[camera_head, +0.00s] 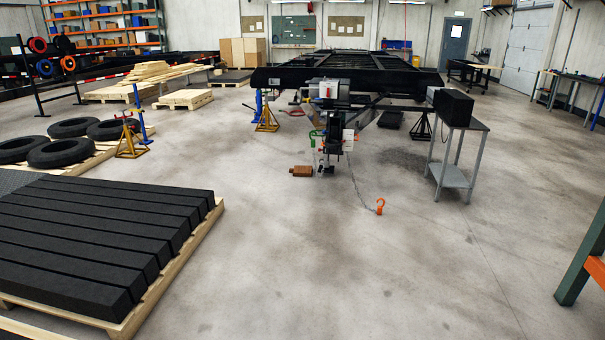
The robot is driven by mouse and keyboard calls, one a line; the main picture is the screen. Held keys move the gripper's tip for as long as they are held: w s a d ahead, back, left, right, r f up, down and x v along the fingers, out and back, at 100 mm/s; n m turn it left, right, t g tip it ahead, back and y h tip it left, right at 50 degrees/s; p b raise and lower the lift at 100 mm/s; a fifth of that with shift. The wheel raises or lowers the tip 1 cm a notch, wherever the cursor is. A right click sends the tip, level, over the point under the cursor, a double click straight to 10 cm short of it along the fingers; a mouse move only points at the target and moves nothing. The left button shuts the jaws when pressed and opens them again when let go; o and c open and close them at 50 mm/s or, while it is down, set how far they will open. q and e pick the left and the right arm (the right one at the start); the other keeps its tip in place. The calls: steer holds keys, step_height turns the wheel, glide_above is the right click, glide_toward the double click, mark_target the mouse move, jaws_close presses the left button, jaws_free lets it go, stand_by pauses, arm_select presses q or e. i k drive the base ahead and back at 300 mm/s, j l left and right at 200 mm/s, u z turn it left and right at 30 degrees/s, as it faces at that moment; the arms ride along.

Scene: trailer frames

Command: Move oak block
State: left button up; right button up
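A small brown block (301,171), which looks like the oak block, lies on the concrete floor near the middle of the head view. It is just left of the foot of the trailer's front jack (332,150); I cannot tell whether they touch. The black trailer frame (345,75) stands behind it on yellow jack stands. Neither of my grippers shows in this view.
An orange hook (380,206) on a chain lies on the floor right of the block. A grey stand (456,176) with a black box is further right. Pallets with black beams (90,240) and tyres (65,153) fill the left. The floor in front is clear.

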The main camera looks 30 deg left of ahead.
mark_target(299, 171)
steer(key=i+j+u, duration=0.65)
steer(key=i, duration=0.25)
steer(key=i+u, duration=0.3)
steer(key=i, duration=0.2)
steer(key=i+u, duration=0.15)
steer(key=i, duration=4.5)
steer(key=i+j+z, duration=0.15)
steer(key=i, duration=0.4)
steer(key=i+z, duration=0.15)
steer(key=i, duration=0.45)
steer(key=i+j+z, duration=0.15)
steer(key=i+j, duration=0.15)
steer(key=i, duration=0.2)
